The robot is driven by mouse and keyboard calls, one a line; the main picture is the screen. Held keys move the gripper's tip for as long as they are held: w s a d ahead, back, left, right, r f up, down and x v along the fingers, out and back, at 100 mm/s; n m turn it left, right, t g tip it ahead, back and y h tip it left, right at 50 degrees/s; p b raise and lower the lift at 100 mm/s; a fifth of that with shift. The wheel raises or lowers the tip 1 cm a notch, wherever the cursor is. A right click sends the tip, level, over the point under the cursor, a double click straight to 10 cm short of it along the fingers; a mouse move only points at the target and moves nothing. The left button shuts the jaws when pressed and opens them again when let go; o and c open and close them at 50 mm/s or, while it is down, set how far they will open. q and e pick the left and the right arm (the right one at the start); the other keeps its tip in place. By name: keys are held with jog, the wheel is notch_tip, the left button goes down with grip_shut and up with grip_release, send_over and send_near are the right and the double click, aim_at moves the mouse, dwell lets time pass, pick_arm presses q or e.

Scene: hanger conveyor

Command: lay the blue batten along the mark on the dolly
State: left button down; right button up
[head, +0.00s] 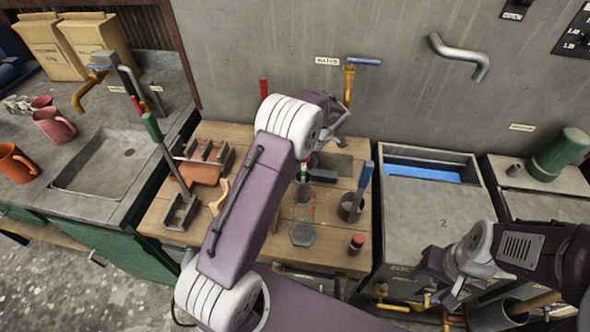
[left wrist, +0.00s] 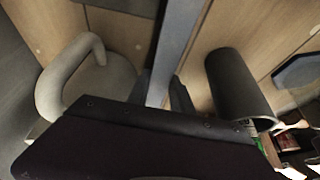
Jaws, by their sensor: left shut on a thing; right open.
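In the left wrist view a long grey-blue bar (left wrist: 176,45), which looks like the blue batten, runs up from between the jaws of my left gripper (left wrist: 165,98). That gripper is shut on it above a wooden surface. In the head view my left arm hides most of this gripper and I cannot make out the bar there. My right gripper (head: 452,278) is open and empty at the lower right, in front of the grey cabinet marked 2. I cannot pick out the dolly or its mark in either view.
A wooden bench (head: 335,240) carries a cup (head: 350,208) with a blue upright piece (head: 364,176), a grey hexagonal block (head: 303,235), a red-topped cylinder (head: 356,243) and a tool rack (head: 205,155). A sink (head: 110,160) is left. A grey cabinet (head: 430,215) stands right.

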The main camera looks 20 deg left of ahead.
pick_arm(q)
notch_tip(320, 180, up, 18)
jog(key=p, duration=0.1)
dwell(0.6)
jog(key=shift+r, duration=0.1)
